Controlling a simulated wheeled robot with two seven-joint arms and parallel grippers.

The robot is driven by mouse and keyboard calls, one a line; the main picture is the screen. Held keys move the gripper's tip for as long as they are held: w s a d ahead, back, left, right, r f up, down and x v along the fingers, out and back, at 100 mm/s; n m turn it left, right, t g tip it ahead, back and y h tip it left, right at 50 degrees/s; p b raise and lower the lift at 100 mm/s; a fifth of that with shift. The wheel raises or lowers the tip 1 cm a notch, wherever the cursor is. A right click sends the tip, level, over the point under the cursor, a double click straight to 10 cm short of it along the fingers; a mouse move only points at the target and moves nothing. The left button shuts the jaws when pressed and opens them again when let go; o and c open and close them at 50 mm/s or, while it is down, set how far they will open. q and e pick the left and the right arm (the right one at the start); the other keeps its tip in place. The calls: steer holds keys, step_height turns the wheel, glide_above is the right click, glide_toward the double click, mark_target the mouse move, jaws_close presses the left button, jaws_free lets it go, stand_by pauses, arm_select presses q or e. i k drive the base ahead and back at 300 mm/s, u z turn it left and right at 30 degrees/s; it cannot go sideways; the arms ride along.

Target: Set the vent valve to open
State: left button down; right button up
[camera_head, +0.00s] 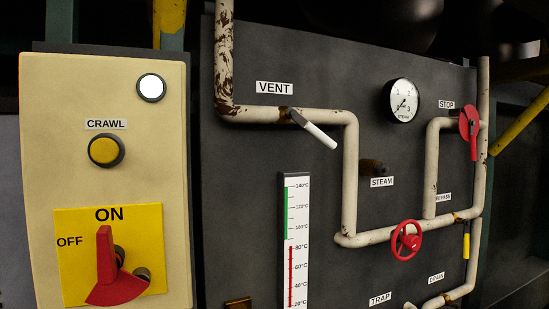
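The vent valve (317,132) sits on the rusty white pipe just below the VENT label (274,88). Its dark pivot is on the horizontal run of pipe. Its white-gripped lever slants down to the right, at an angle to the pipe, with its free end standing clear of it. Neither of my grippers is in view.
A cream control box (150,200) with a red ON/OFF switch (107,264) and yellow CRAWL button (104,151) stands at the left. Right of the vent are a steam gauge (403,101), a red handwheel (407,241) and a red STOP lever (473,141). A thermometer (296,247) is below.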

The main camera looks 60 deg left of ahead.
mark_target(291, 112)
steer(key=z, duration=0.35)
steer(key=k, duration=0.15)
steer(key=u, duration=1.35)
